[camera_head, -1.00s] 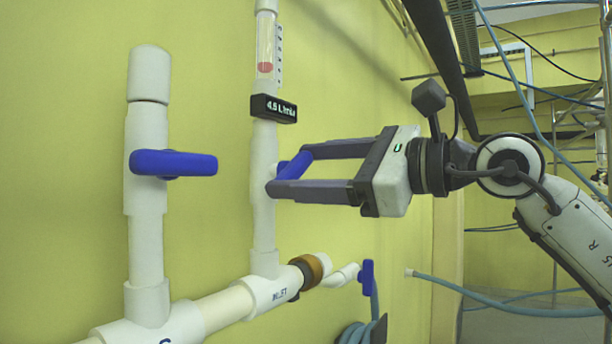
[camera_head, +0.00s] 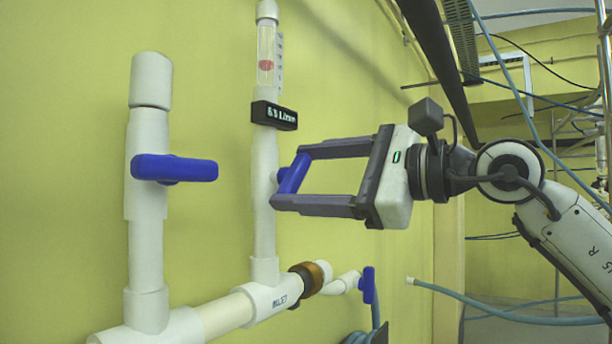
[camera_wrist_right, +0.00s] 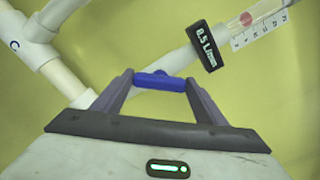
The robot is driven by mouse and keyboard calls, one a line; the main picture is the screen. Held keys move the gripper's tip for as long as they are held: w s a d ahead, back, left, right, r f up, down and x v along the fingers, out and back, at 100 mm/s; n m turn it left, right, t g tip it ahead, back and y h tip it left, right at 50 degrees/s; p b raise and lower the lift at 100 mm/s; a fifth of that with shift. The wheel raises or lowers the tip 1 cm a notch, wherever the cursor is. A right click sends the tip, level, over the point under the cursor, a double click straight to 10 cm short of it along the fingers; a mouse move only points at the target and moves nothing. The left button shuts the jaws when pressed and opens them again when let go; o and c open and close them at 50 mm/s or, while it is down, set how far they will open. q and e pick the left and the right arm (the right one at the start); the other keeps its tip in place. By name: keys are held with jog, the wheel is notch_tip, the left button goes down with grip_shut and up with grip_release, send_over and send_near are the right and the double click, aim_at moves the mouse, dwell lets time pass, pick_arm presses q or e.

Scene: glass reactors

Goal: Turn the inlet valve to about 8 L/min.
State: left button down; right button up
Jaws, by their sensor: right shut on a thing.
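The inlet valve's blue handle (camera_head: 293,173) sits on the white vertical pipe above the fitting marked INLET (camera_head: 273,297). My right gripper (camera_head: 290,177) is shut on this handle, one finger at each end, and the handle is steeply tilted. The right wrist view also shows the blue handle (camera_wrist_right: 160,82) between the fingers. The black flow display (camera_head: 274,115) above it is small; in the wrist view the display (camera_wrist_right: 207,46) seems to read 8.5 L/min, but its first digit is unclear. A red float (camera_head: 266,65) stands inside the clear flow tube. My left gripper is out of view.
A second white pipe at the left carries a horizontal blue handle (camera_head: 175,168). A small blue valve (camera_head: 368,285) and a brown coupling (camera_head: 307,277) are below my right gripper. A blue hose (camera_head: 500,312) runs at the lower right. The yellow wall is close behind the pipes.

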jog(key=o, duration=1.1)
jog(key=shift+c, duration=0.2)
jog(key=shift+s+d, duration=0.15)
jog(key=shift+d, duration=0.1)
pick_arm(q)
jog(key=b, duration=0.1)
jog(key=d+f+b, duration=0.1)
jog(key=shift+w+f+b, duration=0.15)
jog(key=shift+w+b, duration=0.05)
jog(key=shift+b, duration=0.1)
pick_arm(e)
jog(key=v, duration=0.9)
jog(key=shift+s+d, duration=0.25)
jog(key=shift+d, duration=0.05)
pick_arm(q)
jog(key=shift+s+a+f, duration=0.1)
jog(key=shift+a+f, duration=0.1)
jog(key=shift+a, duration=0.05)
